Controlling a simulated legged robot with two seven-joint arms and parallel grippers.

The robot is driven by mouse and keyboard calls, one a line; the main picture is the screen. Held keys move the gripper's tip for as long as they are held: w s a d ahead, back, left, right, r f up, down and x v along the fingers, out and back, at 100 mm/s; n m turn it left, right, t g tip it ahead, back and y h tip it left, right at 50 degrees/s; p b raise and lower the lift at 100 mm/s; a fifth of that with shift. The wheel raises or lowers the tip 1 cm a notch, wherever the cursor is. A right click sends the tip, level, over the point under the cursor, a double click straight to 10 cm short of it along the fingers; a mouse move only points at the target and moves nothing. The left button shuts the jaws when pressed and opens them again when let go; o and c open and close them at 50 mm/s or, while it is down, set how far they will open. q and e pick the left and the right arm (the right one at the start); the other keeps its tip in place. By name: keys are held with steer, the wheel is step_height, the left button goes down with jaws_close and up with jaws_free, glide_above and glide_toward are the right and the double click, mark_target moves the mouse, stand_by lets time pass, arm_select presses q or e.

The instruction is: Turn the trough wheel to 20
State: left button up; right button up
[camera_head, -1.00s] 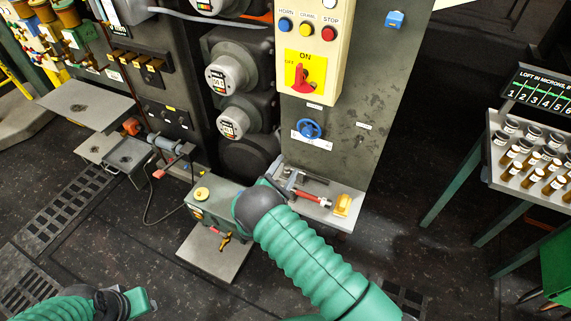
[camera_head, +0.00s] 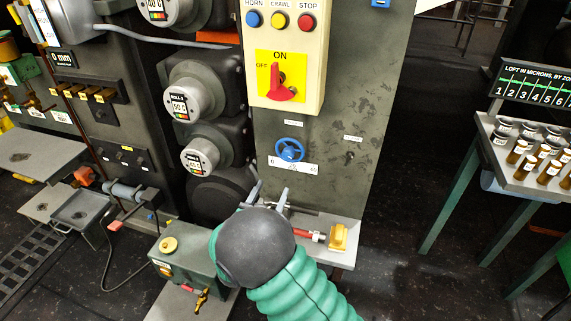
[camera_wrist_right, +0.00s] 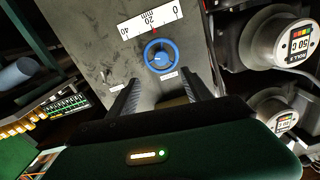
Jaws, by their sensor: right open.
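The blue trough wheel (camera_head: 290,150) is on the grey machine panel, above a white scale plate (camera_head: 293,166). My right gripper (camera_head: 269,192) is below the wheel, with its two fingers apart and pointing up toward it. In the right wrist view the wheel (camera_wrist_right: 159,57) stands beyond the fingertips, roughly between them, and nothing is in the jaws. There the scale (camera_wrist_right: 150,20) appears turned over, with 0, 20 and 40 in mm; the exact reading is too small to tell. My left gripper is out of view.
The control box (camera_head: 286,60) with horn, crawl and stop buttons and a red switch is above the wheel. A ledge (camera_head: 345,250) with a red-handled tool and a yellow block is by my right wrist. Round rolls with gauges (camera_head: 190,100) are at left. A table of jars (camera_head: 530,170) is at right.

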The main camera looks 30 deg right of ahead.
mark_target(287, 157)
steer(key=b+x, duration=0.1)
steer(key=x, duration=1.3)
steer(key=shift+w+d+f+b, duration=0.1)
steer(key=shift+w+b, duration=0.25)
steer(key=shift+c, duration=1)
jaws_close()
steer(key=n+p, duration=0.1)
steer(key=p, duration=0.1)
steer(key=n+p, duration=0.2)
steer(key=shift+s+r+n+p, duration=0.1)
steer(key=shift+r+n+p, duration=0.2)
steer(key=shift+r, duration=0.1)
steer(key=shift+f+n, duration=0.15)
steer(key=shift+n, duration=0.15)
steer(key=shift+f, duration=0.2)
